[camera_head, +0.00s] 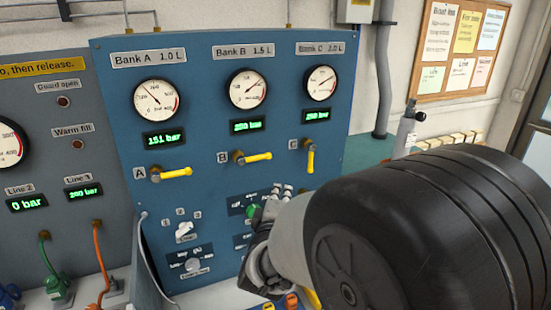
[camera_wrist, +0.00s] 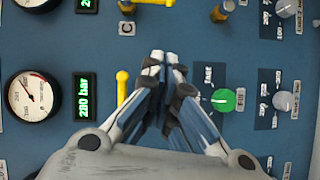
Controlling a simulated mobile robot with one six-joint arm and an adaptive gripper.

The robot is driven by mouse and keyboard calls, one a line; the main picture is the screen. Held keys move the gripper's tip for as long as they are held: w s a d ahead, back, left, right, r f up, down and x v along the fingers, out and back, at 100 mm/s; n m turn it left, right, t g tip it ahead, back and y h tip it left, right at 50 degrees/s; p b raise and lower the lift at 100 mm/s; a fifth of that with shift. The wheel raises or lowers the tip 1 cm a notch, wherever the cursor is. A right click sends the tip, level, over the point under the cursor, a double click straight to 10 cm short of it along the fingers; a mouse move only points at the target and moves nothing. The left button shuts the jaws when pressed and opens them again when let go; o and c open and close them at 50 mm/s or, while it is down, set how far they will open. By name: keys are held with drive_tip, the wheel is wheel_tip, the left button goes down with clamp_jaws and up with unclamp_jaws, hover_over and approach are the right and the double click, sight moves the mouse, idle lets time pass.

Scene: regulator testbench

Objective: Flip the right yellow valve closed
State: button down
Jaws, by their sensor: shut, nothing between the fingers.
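The right yellow valve, marked C (camera_head: 311,158), is on the blue panel (camera_head: 325,200) under the Bank C gauge. Its lever hangs nearly straight down in the head view. In the wrist view a yellow lever (camera_wrist: 122,88) shows left of my fingers, near the C label; its lower end is close to or behind a finger. My gripper (camera_head: 281,190) is shut and empty, with its fingertips below and left of the C lever in the head view. The shut fingertips (camera_wrist: 165,60) are in the middle of the wrist view. I cannot tell whether they touch anything.
The yellow valves A (camera_head: 172,174) and B (camera_head: 253,157) have levers pointing right. A green knob (camera_head: 254,211) is beside my gripper, also in the wrist view (camera_wrist: 222,100). White knobs (camera_head: 186,231) are lower left. My dark arm covers the lower right.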

sight(311, 160)
drive_tip(key=shift+d+f+n+t+h, duration=0.1)
drive_tip(key=shift+f+n+t+h, duration=0.1)
drive_tip(key=shift+n+t+h, duration=0.3)
drive_tip(key=shift+s+d+b+x, duration=0.1)
drive_tip(key=shift+d+b+x, duration=0.4)
drive_tip(key=shift+x, duration=1.65)
drive_tip(key=shift+s+d+b+x, duration=0.15)
drive_tip(key=shift+d+b+x, duration=0.35)
drive_tip(key=shift+x, duration=1.65)
drive_tip(key=shift+s+d+b+x, duration=0.1)
drive_tip(key=shift+d+b+x, duration=0.4)
drive_tip(key=shift+x, duration=1.65)
drive_tip(key=shift+f, duration=0.1)
drive_tip(key=shift+w+d+f, duration=0.1)
drive_tip(key=shift+d+f, duration=0.2)
drive_tip(key=shift+f, duration=0.05)
